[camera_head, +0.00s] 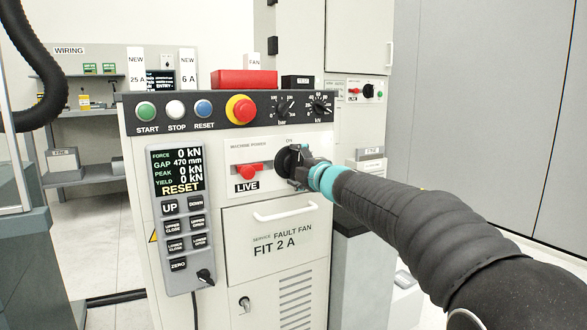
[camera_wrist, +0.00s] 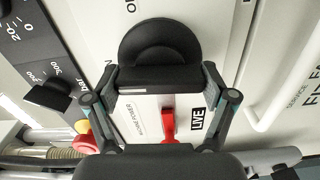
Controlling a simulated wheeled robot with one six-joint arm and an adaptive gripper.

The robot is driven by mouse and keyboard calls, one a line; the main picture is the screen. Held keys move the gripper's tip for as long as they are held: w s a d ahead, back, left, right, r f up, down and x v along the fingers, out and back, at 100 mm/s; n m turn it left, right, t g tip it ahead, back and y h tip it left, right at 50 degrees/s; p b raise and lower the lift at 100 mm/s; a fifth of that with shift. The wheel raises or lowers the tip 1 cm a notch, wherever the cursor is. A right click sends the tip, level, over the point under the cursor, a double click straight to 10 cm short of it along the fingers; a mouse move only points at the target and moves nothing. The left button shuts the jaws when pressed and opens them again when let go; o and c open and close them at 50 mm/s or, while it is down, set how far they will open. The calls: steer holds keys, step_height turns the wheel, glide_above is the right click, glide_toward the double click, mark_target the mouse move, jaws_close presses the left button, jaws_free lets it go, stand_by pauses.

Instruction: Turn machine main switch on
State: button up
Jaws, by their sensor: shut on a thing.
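The machine main switch is a black rotary knob (camera_head: 283,160) on the white front panel, right of the "MACHINE POWER" label. In the wrist view its round base and raised black handle (camera_wrist: 160,78) show. My gripper (camera_head: 297,168) comes in from the right and is shut on the handle, with one finger at each end in the wrist view (camera_wrist: 160,85). A red lever (camera_head: 250,171) above a "LIVE" label sits just left of the knob.
Above is a black strip with START, STOP and RESET buttons, a red emergency stop (camera_head: 240,108) and two dials (camera_head: 319,105). A drawer handle (camera_head: 286,211) projects below the knob. A keypad pendant (camera_head: 183,220) hangs at the left. A grey wall is at the right.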

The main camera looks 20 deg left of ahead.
steer(key=shift+w+d+f+n, duration=0.1)
steer(key=shift+f+n, duration=0.2)
steer(key=shift+n, duration=0.2)
steer(key=o, duration=1)
steer(key=shift+d, duration=0.15)
steer(key=shift+r, duration=0.15)
steer(key=v, duration=1.2)
